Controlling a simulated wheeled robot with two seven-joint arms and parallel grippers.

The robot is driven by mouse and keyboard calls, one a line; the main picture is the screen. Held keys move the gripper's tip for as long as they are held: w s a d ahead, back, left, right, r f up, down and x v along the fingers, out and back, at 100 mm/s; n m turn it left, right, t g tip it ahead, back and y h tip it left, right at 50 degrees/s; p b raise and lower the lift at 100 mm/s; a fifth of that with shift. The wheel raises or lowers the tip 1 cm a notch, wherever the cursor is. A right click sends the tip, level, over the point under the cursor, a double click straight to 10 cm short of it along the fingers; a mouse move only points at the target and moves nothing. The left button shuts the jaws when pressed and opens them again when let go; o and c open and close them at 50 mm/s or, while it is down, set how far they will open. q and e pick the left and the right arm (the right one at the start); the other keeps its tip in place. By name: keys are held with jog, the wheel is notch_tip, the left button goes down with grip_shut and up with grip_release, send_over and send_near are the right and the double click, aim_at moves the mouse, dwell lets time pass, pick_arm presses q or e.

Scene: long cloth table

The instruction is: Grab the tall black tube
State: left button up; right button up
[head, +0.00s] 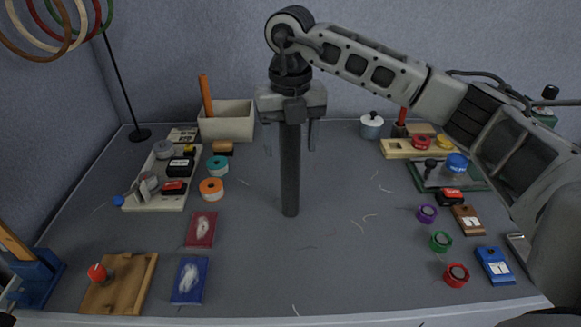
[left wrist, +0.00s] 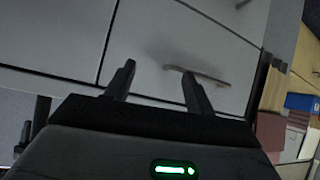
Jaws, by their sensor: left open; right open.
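The tall black tube (head: 290,180) stands upright near the middle of the cloth table in the head view. My right gripper (head: 290,146) points down over its upper end. Its fingers are open, one to each side of the tube in the picture, with a visible gap on the right. The tube's top is hidden by the gripper, and I cannot tell whether a finger touches it. My left gripper (left wrist: 159,74) shows in the left wrist view, open and empty, in front of grey panels with a handle.
A cream box (head: 227,121) stands behind left, near a tray (head: 163,201) of small items. Red (head: 201,229) and blue (head: 189,281) packets lie front left. Tape rolls, including a green one (head: 441,241), lie at right. Cloth around the tube is mostly clear.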

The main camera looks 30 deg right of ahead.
jog(key=c, duration=1.3)
grip_shut()
jog(key=shift+r, duration=0.1)
